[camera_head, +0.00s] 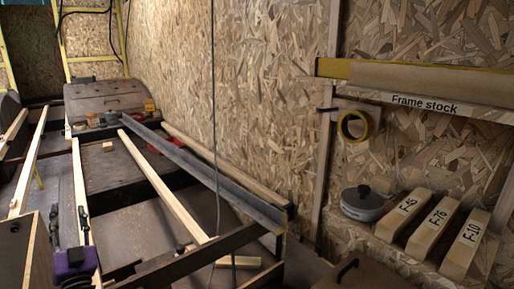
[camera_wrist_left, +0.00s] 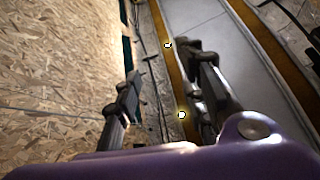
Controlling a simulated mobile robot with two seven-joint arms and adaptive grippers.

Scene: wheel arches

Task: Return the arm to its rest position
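My left gripper (camera_head: 68,218) is at the lower left of the head view, with its purple body below and its two dark fingers pointing away from me. In the left wrist view the fingers (camera_wrist_left: 160,68) stand clearly apart. Nothing is held between them; only background shows in the gap. My right gripper is in neither view.
Pale timber strips (camera_head: 160,185) and a dark frame (camera_head: 205,250) lie close to the left gripper. A shelf marked Frame stock (camera_head: 424,104), a tape roll (camera_head: 354,126), a grey lidded pot (camera_head: 363,203) and labelled wooden blocks (camera_head: 433,224) are at the right. An OSB wall rises behind.

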